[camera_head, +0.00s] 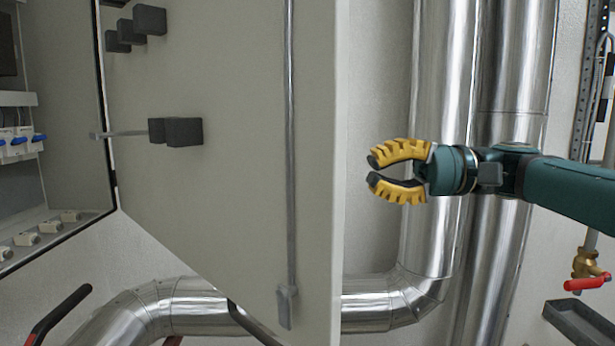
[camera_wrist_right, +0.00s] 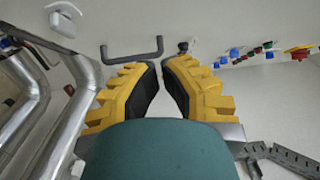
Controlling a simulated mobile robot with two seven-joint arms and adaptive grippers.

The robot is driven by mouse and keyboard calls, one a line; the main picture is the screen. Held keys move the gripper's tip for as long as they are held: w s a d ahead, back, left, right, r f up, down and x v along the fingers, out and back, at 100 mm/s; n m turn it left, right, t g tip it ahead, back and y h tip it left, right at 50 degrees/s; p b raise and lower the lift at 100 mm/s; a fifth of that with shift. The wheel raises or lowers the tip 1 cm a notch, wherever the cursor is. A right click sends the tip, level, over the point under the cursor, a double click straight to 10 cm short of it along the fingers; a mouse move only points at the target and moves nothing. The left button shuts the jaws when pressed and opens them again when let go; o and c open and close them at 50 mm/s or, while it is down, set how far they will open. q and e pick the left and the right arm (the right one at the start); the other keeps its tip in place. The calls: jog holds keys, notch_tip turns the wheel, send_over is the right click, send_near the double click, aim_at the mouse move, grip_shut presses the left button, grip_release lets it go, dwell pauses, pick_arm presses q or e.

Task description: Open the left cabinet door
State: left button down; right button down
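A pale grey cabinet door (camera_head: 235,130) stands swung open in the head view, its inner face toward me, with a long locking rod (camera_head: 291,150) and dark blocks (camera_head: 184,132). It joins the right side of the cabinet opening, whose interior (camera_head: 60,130) shows at the far left. I cannot tell if this is the left door. My right gripper (camera_head: 371,170) is empty to the right of the door's free edge, apart from it, its yellow fingers partly open with a small gap. The fingers also show in the right wrist view (camera_wrist_right: 160,66). My left gripper is out of view.
Shiny vertical pipes (camera_head: 440,120) stand behind my right gripper, and a bent pipe (camera_head: 385,300) runs below the door. A red-handled valve (camera_head: 587,282) is at the lower right. In the wrist view, a dark bar handle (camera_wrist_right: 133,52) lies beyond the fingertips.

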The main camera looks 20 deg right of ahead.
aim_at(305, 177)
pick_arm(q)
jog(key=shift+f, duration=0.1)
pick_arm(e)
jog(key=shift+a, duration=5.2)
